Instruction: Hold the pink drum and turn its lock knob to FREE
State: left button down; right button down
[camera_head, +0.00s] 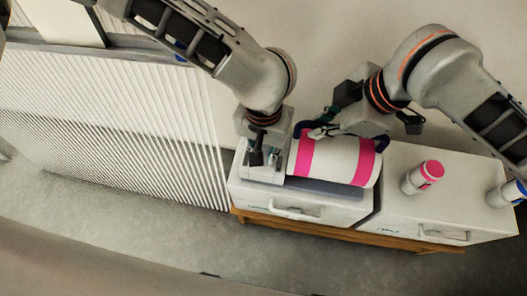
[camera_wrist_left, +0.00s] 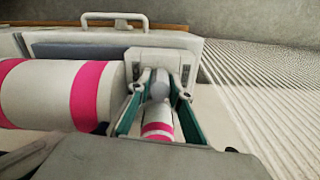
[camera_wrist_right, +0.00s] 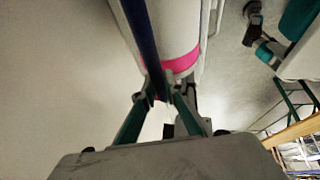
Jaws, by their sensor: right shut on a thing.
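The pink drum (camera_head: 335,160), white with two pink bands, lies on its side on the left cabinet. It also shows in the left wrist view (camera_wrist_left: 40,95) and the right wrist view (camera_wrist_right: 172,30). My right gripper (camera_head: 325,131) is shut on the dark blue bar (camera_wrist_right: 140,32) along the drum's side. A grey rounded knob (camera_wrist_left: 160,85) shows beside the drum's end in the left wrist view. My left gripper (camera_wrist_left: 160,82) is open, with its fingers on either side of the knob. A small white piece with pink bands (camera_wrist_left: 158,130) also shows between those fingers. No lock marking is readable.
A white pink-capped canister (camera_head: 412,183) and a blue-marked canister (camera_head: 501,196) stand on the right cabinet (camera_head: 390,215). The left cabinet has a front handle (camera_head: 295,213). A white ribbed panel (camera_head: 120,120) stands at the left. Open floor lies in front.

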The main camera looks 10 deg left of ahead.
pick_arm(q)
jog(key=shift+n, duration=0.8)
jog(key=n, duration=0.2)
jog(key=shift+n, duration=0.4)
jog(key=n, duration=0.3)
jog(key=shift+n, duration=0.3)
jog(key=n, duration=0.5)
jog(key=shift+r, duration=0.1)
jog(key=shift+s+d+n, duration=0.1)
jog(key=shift+s+n, duration=0.1)
jog(key=shift+n, duration=1.3)
jog(key=shift+w+n, duration=0.1)
jog(key=shift+n, duration=0.2)
jog(key=c, duration=1.8)
grip_release()
jog(key=shift+c, duration=0.2)
